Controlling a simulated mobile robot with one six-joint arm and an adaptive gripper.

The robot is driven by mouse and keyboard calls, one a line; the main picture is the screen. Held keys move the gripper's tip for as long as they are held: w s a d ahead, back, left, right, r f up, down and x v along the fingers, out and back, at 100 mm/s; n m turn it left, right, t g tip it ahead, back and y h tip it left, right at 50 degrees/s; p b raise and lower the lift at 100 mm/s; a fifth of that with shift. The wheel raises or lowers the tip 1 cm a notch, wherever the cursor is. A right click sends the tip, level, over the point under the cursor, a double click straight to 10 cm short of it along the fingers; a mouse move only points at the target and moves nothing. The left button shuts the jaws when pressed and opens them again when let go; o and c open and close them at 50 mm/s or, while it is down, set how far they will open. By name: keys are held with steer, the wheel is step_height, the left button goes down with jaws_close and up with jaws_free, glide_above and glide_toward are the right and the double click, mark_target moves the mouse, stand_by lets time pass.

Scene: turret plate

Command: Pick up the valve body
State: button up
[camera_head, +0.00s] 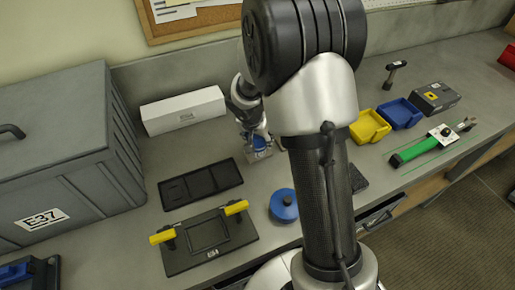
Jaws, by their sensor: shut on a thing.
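My gripper (256,134) is beyond my arm, near the middle of the bench and short of the back wall. It points down and is shut on a small blue and silver-grey part (260,154), which looks like the valve body. My fingers cover its upper portion. I cannot tell whether its underside touches the bench.
A black tray (201,185) and a dark plate with yellow handles (190,262) lie left of my arm, near a round blue part (283,206). A grey case (60,150) stands left. Yellow (369,126) and blue bins (400,114) stand right.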

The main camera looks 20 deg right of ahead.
steer(key=c, duration=0.7)
steer(key=shift+r, duration=0.15)
